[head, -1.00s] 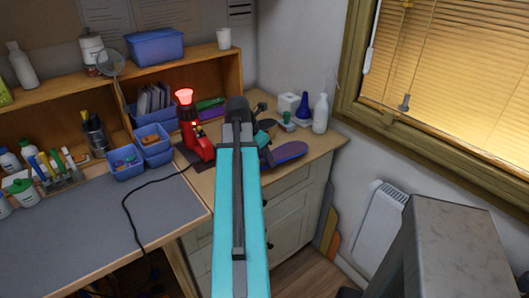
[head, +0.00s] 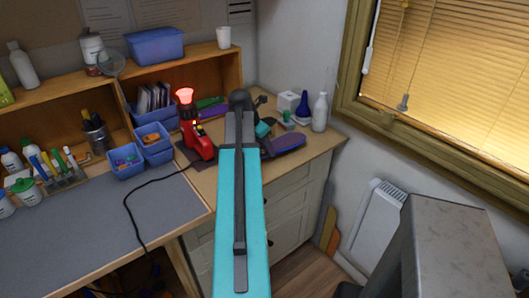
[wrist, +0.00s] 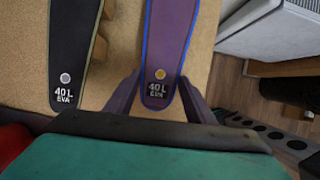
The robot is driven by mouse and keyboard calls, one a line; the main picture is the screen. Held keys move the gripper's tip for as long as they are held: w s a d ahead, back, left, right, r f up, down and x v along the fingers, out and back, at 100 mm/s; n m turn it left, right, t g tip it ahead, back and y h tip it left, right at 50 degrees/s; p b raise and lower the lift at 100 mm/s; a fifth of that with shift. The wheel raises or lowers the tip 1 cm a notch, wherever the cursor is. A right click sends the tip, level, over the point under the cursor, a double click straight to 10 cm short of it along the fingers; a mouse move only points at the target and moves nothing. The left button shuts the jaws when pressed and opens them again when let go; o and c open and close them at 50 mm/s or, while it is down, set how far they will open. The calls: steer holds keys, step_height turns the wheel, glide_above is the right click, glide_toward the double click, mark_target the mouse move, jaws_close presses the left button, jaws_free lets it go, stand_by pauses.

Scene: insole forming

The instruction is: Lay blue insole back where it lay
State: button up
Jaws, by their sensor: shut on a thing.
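The blue insole (wrist: 163,45) is purple with a bright blue edge and is marked 40 L EVA. In the wrist view its marked end is between the two fingers of my gripper (wrist: 160,88), which are shut on its sides. In the head view the insole (head: 284,146) is over the right part of the wooden top, near the front edge. My own arm hides part of it and most of the gripper there. I cannot tell if its whole length touches the wood.
A dark insole with an olive edge (wrist: 74,45), also marked 40 L EVA, lies to the left on the wooden top. A red heat tool (head: 197,140) stands left of my arm. A white bottle (head: 320,113) and a blue bottle (head: 303,106) stand behind the held insole.

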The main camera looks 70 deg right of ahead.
mark_target(263, 150)
steer(key=shift+d, duration=0.1)
steer(key=shift+w+d, duration=0.1)
steer(key=shift+d, duration=0.1)
steer(key=shift+d+f, duration=0.1)
steer(key=shift+f, duration=0.1)
steer(key=shift+f+p, duration=0.7)
steer(key=shift+f, duration=0.9)
steer(key=o, duration=1)
steer(key=shift+o, duration=0.2)
steer(key=b+v, duration=0.2)
steer(key=v, duration=1)
